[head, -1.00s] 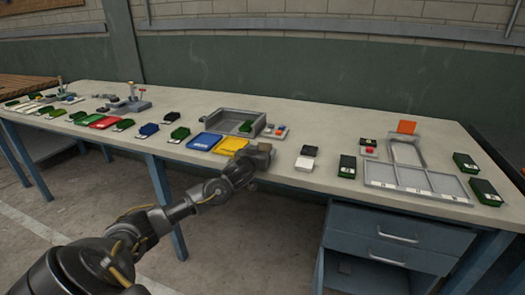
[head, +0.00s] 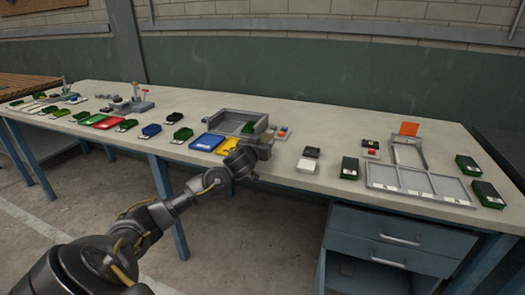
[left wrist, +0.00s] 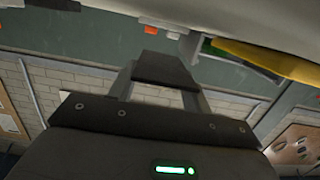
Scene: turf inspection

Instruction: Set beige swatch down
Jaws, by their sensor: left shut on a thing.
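My left gripper (head: 258,150) is shut on the beige swatch (head: 265,151), a small brownish block mostly covered by the fingers. It is over the front edge of the table, right of the yellow tray. In the left wrist view the gripper (left wrist: 164,78) has a dark piece between its fingers, with its face in shade. The bench appears upside down at the top of that view. I cannot tell whether the swatch touches the bench top. My right gripper is not in view.
The workbench (head: 330,133) holds a yellow tray (head: 226,145), a blue tray (head: 206,141) and a grey open box (head: 236,128). A grey three-compartment tray (head: 418,194) stands farther right.

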